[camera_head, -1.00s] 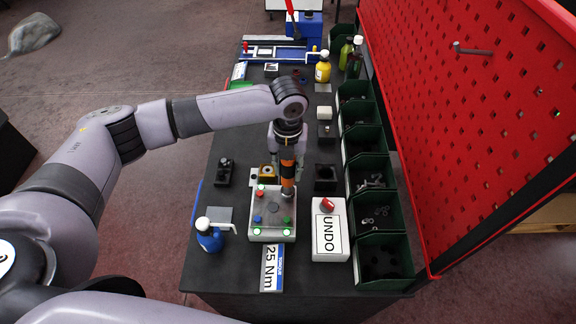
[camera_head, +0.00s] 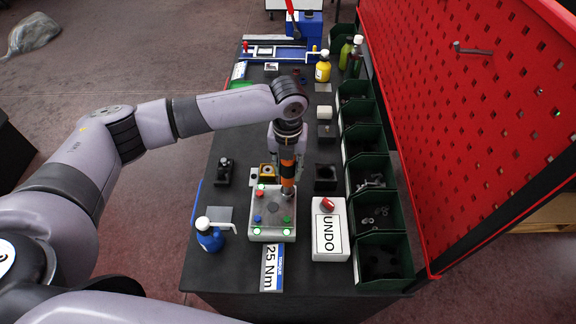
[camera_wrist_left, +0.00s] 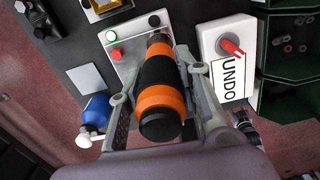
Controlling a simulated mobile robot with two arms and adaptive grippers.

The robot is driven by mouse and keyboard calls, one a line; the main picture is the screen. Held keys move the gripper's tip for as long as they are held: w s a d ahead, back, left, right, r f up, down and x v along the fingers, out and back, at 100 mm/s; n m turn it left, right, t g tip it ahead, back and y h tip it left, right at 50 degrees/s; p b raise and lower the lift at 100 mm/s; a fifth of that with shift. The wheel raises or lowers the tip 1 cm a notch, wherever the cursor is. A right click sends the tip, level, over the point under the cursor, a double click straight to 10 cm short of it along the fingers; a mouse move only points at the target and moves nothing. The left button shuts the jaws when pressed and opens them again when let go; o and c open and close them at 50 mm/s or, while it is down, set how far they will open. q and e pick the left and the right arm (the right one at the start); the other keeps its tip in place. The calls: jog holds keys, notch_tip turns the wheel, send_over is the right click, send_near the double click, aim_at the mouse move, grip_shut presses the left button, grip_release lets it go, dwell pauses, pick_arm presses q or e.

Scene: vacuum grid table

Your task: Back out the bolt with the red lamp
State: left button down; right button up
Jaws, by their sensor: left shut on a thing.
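The bolt plate (camera_head: 273,208), a pale box with coloured heads and small lamps, stands near the table's front. My left gripper (camera_head: 287,160) is shut on an orange and black driver (camera_wrist_left: 160,95), held roughly upright over the plate's far right part. The driver hides what is under its tip, so I cannot tell whether it touches a bolt. My right gripper is out of view.
A white UNDO box (camera_head: 331,240) with a red knob stands right of the plate. A blue bottle (camera_head: 209,238) stands left, and a 25 Nm card (camera_head: 271,270) lies in front. Green bins (camera_head: 383,262) line the right edge beside the red pegboard (camera_head: 470,110).

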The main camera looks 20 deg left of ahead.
pick_arm(q)
jog(key=shift+s+f, duration=0.2)
jog(key=shift+w+r, duration=0.2)
jog(key=shift+r, duration=2.25)
jog(key=shift+w, duration=0.1)
